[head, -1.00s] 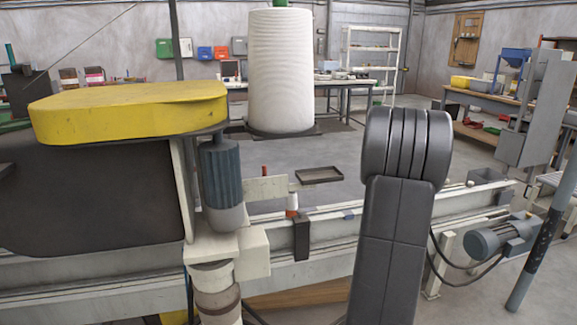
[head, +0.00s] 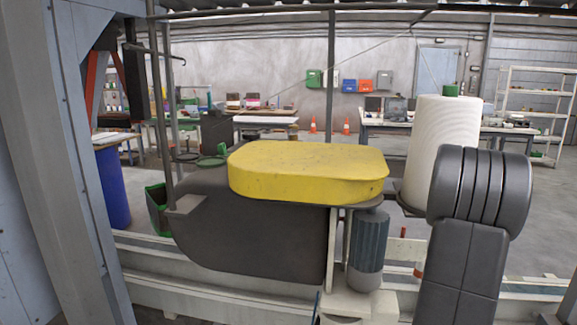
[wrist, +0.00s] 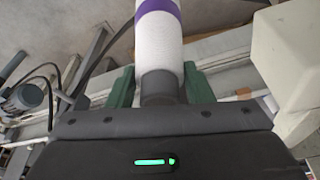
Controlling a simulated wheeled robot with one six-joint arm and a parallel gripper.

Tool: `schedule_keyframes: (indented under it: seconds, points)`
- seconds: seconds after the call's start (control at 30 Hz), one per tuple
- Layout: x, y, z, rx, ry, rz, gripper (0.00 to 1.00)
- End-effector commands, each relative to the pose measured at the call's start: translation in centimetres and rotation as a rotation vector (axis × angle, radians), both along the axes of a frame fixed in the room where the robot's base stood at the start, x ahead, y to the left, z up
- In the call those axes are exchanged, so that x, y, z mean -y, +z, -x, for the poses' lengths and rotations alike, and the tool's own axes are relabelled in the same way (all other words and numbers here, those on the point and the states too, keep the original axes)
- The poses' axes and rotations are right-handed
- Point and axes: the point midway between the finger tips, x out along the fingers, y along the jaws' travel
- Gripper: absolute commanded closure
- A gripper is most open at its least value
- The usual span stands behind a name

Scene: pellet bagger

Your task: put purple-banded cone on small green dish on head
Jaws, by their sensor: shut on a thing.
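The purple-banded cone (wrist: 158,50) is white with a purple band and a dark grey end, seen close up in the wrist view. My gripper (wrist: 160,88) is shut on that grey end, with a green finger on each side. Neither the cone nor my gripper shows in the head view, where my dark arm stands at the right. The head is a dark machine body (head: 255,235) with a yellow cover (head: 305,168). A small green dish (head: 210,161) shows at its left end, with nothing seen standing on it. A darker disc (head: 185,156) is left of it.
A large white spool (head: 436,140) with a green top stands behind, right of the yellow cover. A blue-grey motor (head: 368,248) is below the cover. A grey post (head: 55,150) fills the left edge. Thin upright rods (head: 155,100) stand near the dishes.

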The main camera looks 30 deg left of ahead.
Motion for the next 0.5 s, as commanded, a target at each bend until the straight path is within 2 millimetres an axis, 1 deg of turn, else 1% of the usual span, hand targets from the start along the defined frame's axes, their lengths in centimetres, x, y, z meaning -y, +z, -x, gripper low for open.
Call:
schedule_keyframes:
  seconds: [0.03,0.5]
  points:
    - [0.0,2.2,0.0,0.001,0.000,0.000,1.00]
    - [0.0,11.7,0.0,0.001,0.000,0.000,1.00]
